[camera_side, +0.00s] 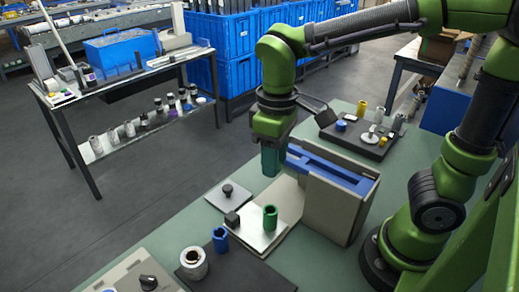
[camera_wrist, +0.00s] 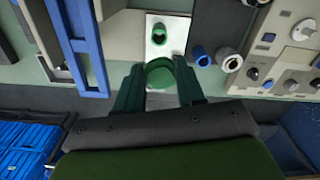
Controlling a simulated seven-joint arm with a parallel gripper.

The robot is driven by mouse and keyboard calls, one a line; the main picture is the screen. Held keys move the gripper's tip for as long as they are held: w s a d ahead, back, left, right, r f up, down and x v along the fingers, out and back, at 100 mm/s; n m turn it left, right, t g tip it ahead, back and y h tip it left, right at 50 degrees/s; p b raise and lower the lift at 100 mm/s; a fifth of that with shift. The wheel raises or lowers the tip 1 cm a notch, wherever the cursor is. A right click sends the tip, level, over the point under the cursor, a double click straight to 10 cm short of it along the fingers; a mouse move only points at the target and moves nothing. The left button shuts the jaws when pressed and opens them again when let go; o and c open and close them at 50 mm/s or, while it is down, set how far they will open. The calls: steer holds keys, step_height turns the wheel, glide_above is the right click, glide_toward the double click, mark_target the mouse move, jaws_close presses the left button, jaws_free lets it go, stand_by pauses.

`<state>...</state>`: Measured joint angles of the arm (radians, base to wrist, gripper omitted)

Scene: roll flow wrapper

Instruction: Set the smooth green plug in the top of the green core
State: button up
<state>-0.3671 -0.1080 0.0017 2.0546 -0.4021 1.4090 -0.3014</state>
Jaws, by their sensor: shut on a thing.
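The green core (camera_side: 270,218) stands upright on a pale metal plate (camera_side: 262,240), its open top facing up. In the wrist view the green core (camera_wrist: 157,33) shows ahead of the fingers, apart from them. My gripper (camera_side: 270,172) is in the air above and behind the core, beside the grey and blue machine housing. In the wrist view my gripper (camera_wrist: 160,88) is shut on the smooth green plug (camera_wrist: 160,72), whose rounded green top shows between the dark green fingers. The plug's lower part is hidden, and in the side view I cannot make the plug out.
The grey machine housing (camera_side: 335,208) with a blue top stands right of my gripper. A dark tray (camera_side: 358,140) with small parts lies behind.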

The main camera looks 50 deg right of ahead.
steer(key=shift+d+f, duration=0.1)
steer(key=shift+f, duration=4.55)
steer(key=shift+f, duration=1.1)
steer(key=o, duration=1.6)
steer(key=shift+c, duration=0.2)
steer(key=shift+r, duration=4)
steer(key=shift+w, duration=0.1)
